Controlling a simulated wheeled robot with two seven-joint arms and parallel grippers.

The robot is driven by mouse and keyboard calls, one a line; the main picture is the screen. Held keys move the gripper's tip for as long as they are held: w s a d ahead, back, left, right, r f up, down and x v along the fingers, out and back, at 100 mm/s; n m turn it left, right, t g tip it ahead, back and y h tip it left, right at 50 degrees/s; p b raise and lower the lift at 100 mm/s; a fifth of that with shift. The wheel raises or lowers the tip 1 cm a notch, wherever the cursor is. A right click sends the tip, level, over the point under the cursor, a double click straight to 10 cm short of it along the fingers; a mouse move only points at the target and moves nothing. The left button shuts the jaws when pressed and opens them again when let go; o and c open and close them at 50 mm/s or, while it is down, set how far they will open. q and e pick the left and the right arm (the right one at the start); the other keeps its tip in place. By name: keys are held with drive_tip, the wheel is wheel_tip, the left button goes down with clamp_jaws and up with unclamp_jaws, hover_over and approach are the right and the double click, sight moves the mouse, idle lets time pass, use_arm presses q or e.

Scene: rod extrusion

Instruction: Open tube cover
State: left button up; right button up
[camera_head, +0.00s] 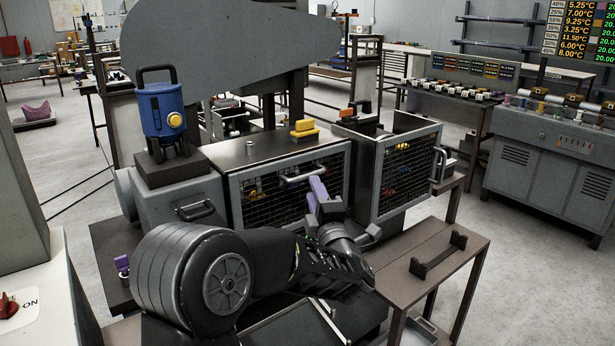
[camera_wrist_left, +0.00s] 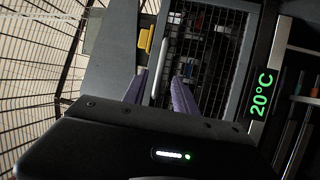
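The grey mesh-fronted cover (camera_head: 245,192) closes the middle of the machine, with a light grey bar handle (camera_head: 292,178) near its upper right. The cover looks shut. My left gripper (camera_head: 318,196) has purple fingers and is in front of the cover, just below and right of the handle. In the left wrist view the two fingers stand apart, with the mesh (camera_wrist_left: 200,55) beyond them. The handle (camera_wrist_left: 158,60) shows between and ahead of the fingers in the picture; I cannot tell whether they touch it. My right gripper is not in view.
A yellow latch (camera_head: 304,129) sits on the machine's top. A second mesh guard (camera_head: 408,172) stands to the right. A blue unit (camera_head: 163,110) is at the left. A brown side table (camera_head: 437,262) with a black bracket (camera_head: 438,256) stands at the front right.

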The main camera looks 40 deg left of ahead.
sight(308, 175)
use_arm(q)
drive_tip(key=p+x, duration=0.1)
drive_tip(key=x, duration=0.6)
drive_tip(key=shift+w+a, duration=0.1)
clamp_jaws()
